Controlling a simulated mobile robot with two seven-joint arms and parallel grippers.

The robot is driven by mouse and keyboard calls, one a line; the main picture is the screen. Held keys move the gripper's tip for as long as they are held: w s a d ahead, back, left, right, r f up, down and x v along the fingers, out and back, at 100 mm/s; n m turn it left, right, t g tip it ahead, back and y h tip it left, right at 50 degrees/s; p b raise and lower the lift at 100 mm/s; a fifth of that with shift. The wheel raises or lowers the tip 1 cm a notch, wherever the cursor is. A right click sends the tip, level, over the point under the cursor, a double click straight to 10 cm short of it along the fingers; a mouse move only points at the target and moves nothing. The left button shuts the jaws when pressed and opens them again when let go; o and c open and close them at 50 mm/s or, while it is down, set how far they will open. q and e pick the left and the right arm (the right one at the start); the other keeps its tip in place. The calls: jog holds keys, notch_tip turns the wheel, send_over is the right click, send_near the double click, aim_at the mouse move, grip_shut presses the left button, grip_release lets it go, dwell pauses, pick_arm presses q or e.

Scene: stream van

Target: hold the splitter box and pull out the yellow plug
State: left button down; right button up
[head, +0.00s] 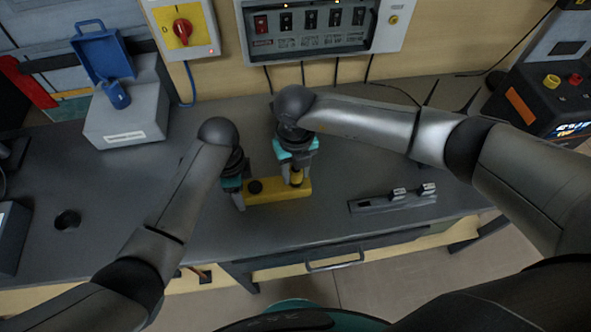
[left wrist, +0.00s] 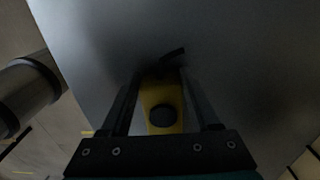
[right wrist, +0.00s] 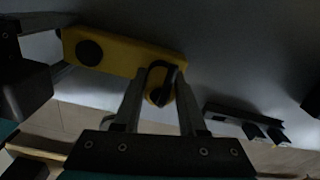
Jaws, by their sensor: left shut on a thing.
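The yellow splitter box (head: 262,193) lies on the grey worktop. A round black socket shows near its left end, and again in the left wrist view (left wrist: 162,116). My left gripper (head: 238,199) is shut on the left end of the splitter box, one finger on each side. The yellow plug (head: 296,178) stands at the right part of the box. In the right wrist view the plug (right wrist: 158,97) shows a black cable loop on top. My right gripper (right wrist: 160,80) is open around the plug from above, a finger on each side. The plug's lower end is hidden.
A dark rail (head: 375,204) with two small grey pieces lies to the right. A grey case (head: 127,122) with a blue holder stands at the back left. A switch panel (head: 322,40) hangs on the wall with cables below. A round hole (head: 67,219) is in the worktop.

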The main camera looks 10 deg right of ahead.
jog(key=o, duration=0.5)
jog(key=shift+r, duration=0.15)
